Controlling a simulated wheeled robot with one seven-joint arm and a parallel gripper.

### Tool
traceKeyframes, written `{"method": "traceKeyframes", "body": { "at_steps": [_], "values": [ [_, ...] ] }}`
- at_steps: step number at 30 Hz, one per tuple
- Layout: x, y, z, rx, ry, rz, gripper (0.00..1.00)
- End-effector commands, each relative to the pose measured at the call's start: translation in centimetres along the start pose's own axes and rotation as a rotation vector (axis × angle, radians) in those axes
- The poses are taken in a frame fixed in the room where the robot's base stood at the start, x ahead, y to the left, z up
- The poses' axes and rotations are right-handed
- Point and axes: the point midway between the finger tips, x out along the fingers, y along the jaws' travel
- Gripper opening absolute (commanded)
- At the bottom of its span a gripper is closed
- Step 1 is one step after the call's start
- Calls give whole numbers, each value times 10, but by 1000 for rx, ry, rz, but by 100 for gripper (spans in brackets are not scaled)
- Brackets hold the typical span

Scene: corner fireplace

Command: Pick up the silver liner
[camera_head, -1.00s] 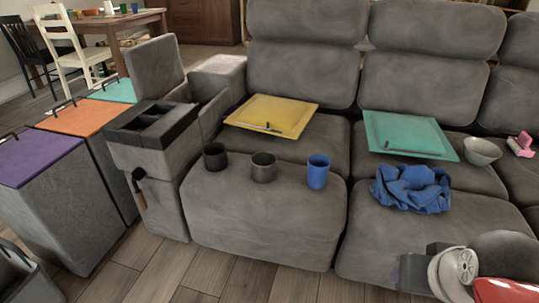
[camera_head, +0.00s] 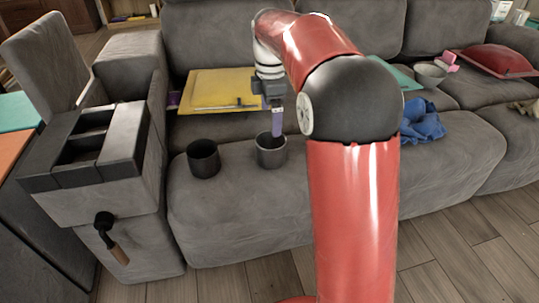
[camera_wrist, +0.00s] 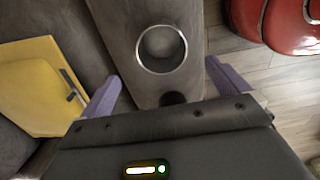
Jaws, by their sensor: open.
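The silver liner appears to be the grey metallic cup (camera_head: 271,152) with a bright rim, upright on the front of the grey sofa seat. The wrist view looks down into this cup (camera_wrist: 161,50); it seems empty. My gripper (camera_head: 277,128) is open, its purple fingers pointing down over the cup in the head view. In the wrist view my gripper (camera_wrist: 166,88) has its fingers wide apart, with the cup's rim ahead of the line between their tips. I cannot tell whether the fingers touch the cup.
A black cup (camera_head: 203,158) stands close at left; its dark rim shows in the wrist view (camera_wrist: 173,98). A yellow tray (camera_head: 215,88) lies behind. A blue cloth (camera_head: 420,122) lies to the right. A grey console (camera_head: 85,150) is at the left. My arm covers the seat's middle.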

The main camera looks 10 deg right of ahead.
Motion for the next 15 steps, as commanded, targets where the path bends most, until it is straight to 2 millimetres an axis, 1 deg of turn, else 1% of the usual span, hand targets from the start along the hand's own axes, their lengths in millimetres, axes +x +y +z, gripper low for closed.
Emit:
{"method": "traceKeyframes", "body": {
  "at_steps": [1, 8, 12, 15],
  "values": [
    [7, 1, 0, -6, 0, -4, 100],
    [33, 0, -1, -6, -1, -3, 100],
    [56, -3, -2, -6, -1, -5, 100],
    [68, -3, -2, -5, 0, -4, 100]
  ]
}}
